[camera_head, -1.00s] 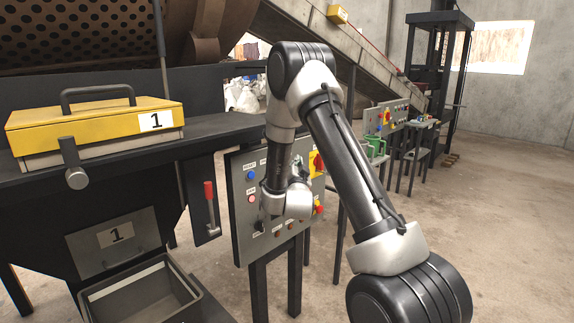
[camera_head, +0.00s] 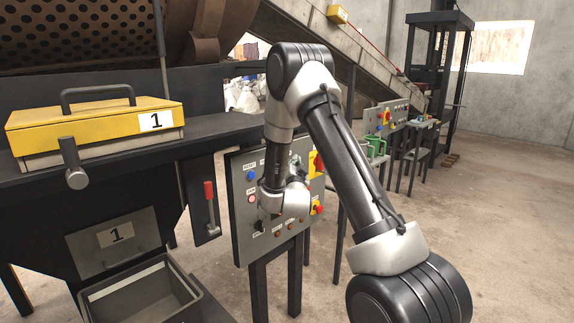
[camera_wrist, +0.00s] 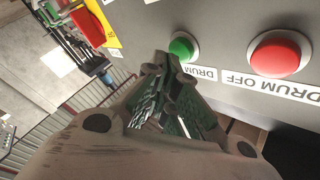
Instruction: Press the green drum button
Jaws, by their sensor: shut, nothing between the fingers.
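In the wrist view the green drum button (camera_wrist: 182,48) sits on the grey control panel (camera_wrist: 225,20), above a label that reads DRUM and is partly hidden. My gripper (camera_wrist: 163,60) is shut and empty. Its fingertips are just left of and below the green button in that view and overlap the panel; I cannot tell whether they touch it. The red DRUM OFF button (camera_wrist: 276,54) is to the right. In the head view my arm covers the middle of the panel (camera_head: 241,215), and the green button and fingertips are hidden there.
A blue reset button (camera_head: 251,176) and a yellow-backed red switch (camera_head: 317,163) are on the same panel. A red-handled lever (camera_head: 210,200) stands left of it. A yellow-lidded box (camera_head: 80,125) and a grey bin (camera_head: 140,290) are further left.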

